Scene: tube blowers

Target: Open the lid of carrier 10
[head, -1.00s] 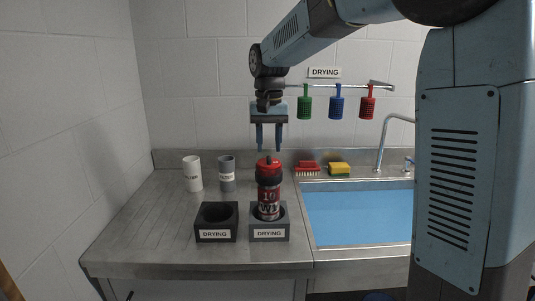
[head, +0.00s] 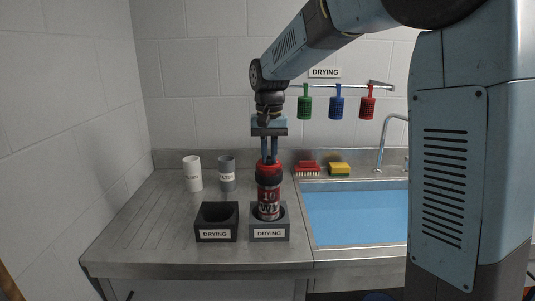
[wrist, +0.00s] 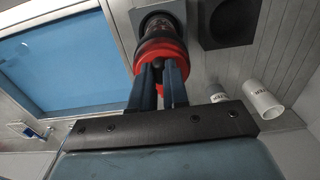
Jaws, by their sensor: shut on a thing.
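Carrier 10 (head: 268,197) is a red and dark cylinder marked "10", standing upright in the right-hand block labelled DRYING (head: 269,234). Its red lid (head: 266,168) is on top, and the red rim also shows in the wrist view (wrist: 160,50). My gripper (head: 269,160) points straight down above the carrier. Its two blue fingers are close together and shut at the top of the lid. In the wrist view the fingers (wrist: 163,70) reach the lid, and they partly hide the knob between them.
An empty DRYING block (head: 216,235) stands just left of the carrier. A white filter tube (head: 193,174) and a grey one (head: 227,174) stand behind. The water-filled sink (head: 355,215) is at right. Green, blue and red baskets (head: 336,107) hang from a rail above.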

